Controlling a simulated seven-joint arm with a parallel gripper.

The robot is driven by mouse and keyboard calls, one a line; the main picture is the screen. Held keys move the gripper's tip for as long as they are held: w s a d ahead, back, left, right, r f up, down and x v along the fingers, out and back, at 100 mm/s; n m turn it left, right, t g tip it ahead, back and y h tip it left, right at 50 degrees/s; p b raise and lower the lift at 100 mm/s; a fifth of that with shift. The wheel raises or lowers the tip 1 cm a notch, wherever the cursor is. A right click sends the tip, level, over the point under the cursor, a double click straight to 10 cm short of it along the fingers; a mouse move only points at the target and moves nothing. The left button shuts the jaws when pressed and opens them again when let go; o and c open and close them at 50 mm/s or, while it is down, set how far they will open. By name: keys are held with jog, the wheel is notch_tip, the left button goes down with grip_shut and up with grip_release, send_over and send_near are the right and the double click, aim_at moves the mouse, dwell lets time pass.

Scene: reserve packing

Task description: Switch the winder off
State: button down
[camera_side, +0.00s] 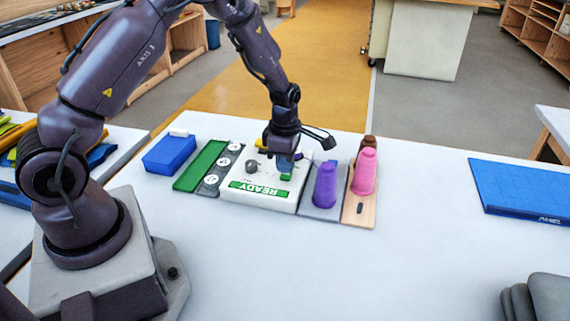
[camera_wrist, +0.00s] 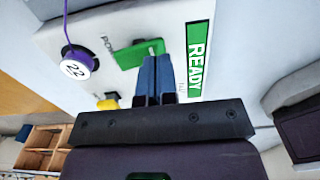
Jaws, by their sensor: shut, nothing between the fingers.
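The winder (camera_side: 301,182) is a white box on the table with a green READY label (camera_side: 258,190) along its front. The label also shows in the wrist view (camera_wrist: 198,60). A green power switch (camera_wrist: 138,54), its lettering partly hidden, sits on the winder's top. A small green patch of it (camera_side: 286,177) shows below the fingers in the side view. My gripper (camera_side: 284,170) is shut and empty, pointing down over the winder. In the wrist view its blue fingertips (camera_wrist: 154,59) overlap the green switch's edge; I cannot tell whether they touch it.
A purple cone (camera_side: 325,185) and a pink cone (camera_side: 364,172) stand close to the winder's right. A strip with white discs (camera_side: 211,180), a green board (camera_side: 201,165) and a blue box (camera_side: 169,153) lie to its left. A spool marked 22 (camera_wrist: 76,66) shows in the wrist view. The front table is clear.

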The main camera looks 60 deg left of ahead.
jog(key=shift+r, duration=0.1)
notch_tip(320, 180, up, 13)
jog(key=s+d, duration=0.2)
jog(key=shift+s+r, duration=0.15)
jog(key=shift+r, duration=0.05)
jog(key=shift+d, duration=0.1)
